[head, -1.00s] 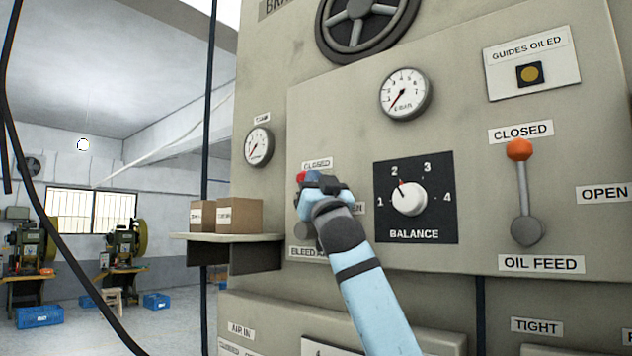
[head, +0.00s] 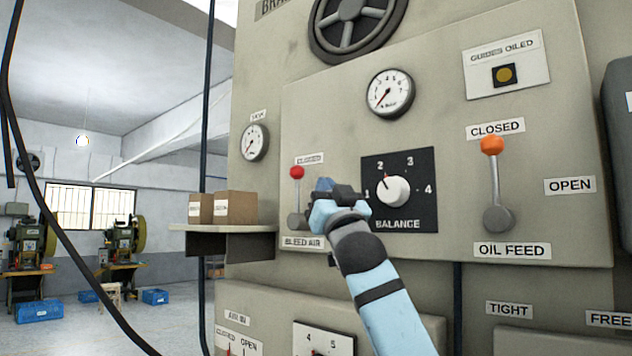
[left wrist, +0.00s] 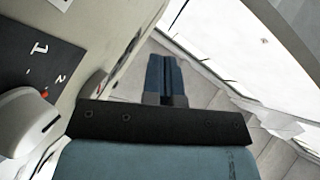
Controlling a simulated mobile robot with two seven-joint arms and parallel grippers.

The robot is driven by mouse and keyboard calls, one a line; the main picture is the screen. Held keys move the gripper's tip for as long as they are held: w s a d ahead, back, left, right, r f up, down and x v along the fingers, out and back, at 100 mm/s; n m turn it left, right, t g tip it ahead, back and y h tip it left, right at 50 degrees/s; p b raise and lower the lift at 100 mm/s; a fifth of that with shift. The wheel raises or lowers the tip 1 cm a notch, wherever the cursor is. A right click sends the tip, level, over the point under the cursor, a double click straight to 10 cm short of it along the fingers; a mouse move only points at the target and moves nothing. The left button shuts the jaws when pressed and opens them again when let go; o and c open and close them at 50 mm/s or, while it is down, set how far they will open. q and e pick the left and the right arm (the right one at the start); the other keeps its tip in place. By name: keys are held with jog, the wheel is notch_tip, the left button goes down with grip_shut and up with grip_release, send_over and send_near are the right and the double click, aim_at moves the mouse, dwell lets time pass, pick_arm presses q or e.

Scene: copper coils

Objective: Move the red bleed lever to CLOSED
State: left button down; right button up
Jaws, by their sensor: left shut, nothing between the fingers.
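The red bleed lever (head: 297,173) stands upright on the grey panel, its red knob just below the CLOSED label (head: 309,159). The BLEED AIR label (head: 303,242) is below its pivot. My left gripper (head: 323,184) is shut and empty, a little to the right of the lever in the head view and apart from its knob. The gripper and wrist hide the area right of the lever. In the left wrist view the left gripper's dark blue fingers (left wrist: 165,72) are together with nothing between them. My right gripper is in neither view.
The BALANCE dial (head: 392,190) is just right of my left gripper. The orange-knobbed OIL FEED lever (head: 492,146) is farther right. A shelf (head: 222,228) with two cardboard boxes (head: 235,207) juts out at left. A handwheel (head: 350,30) is above.

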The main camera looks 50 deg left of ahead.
pick_arm(q)
jog(key=v, duration=0.2)
jog(key=shift+s+d+f, duration=0.1)
jog(key=shift+d, duration=0.35)
dwell(0.3)
